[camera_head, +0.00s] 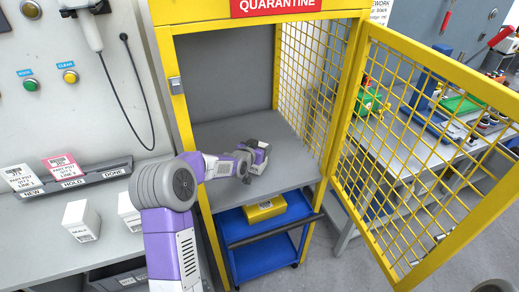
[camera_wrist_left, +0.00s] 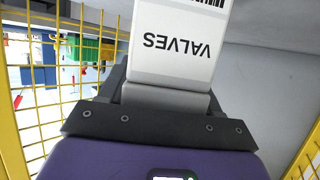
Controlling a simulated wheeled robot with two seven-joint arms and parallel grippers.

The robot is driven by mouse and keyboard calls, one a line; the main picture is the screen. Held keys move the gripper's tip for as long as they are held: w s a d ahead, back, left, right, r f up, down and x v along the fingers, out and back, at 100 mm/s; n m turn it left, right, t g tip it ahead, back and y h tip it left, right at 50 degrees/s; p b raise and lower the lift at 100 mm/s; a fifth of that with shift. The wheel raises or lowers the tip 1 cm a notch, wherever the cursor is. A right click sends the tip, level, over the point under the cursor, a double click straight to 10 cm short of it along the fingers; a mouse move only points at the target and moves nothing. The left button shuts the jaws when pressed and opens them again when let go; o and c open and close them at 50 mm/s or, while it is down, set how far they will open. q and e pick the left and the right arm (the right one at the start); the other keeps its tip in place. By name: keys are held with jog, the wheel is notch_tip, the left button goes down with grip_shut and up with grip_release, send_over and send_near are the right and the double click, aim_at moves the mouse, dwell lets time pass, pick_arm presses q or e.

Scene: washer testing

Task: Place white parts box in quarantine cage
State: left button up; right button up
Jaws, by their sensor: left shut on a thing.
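The yellow quarantine cage (camera_head: 164,65) stands with its mesh door (camera_head: 420,150) open to the right, and its grey shelf (camera_head: 292,180) is exposed. My left arm reaches in through the front opening. My left gripper (camera_head: 260,158) is low over the shelf and shut on a white parts box. In the left wrist view the white parts box (camera_wrist_left: 172,45) reads VALVES, upside down in the picture, and sits between the fingers. In the head view the gripper mostly hides the box, and I cannot tell whether it touches the shelf. My right gripper is out of view.
A white SEALS box (camera_head: 80,222) and another white box (camera_head: 128,210) stand on the left bench by a label rack (camera_head: 75,182). A blue cart (camera_head: 245,225) with a yellow box (camera_head: 265,209) is beneath the shelf. A cluttered bench lies behind the door.

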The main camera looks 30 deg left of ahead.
pick_arm(q)
jog(key=shift+r, duration=0.15)
jog(key=o, duration=1.2)
jog(key=shift+f, duration=0.2)
jog(key=shift+s+r, duration=0.25)
jog(key=shift+r, duration=0.1)
jog(key=p+v, duration=0.2)
jog(key=v, duration=0.9)
jog(key=shift+s, duration=0.3)
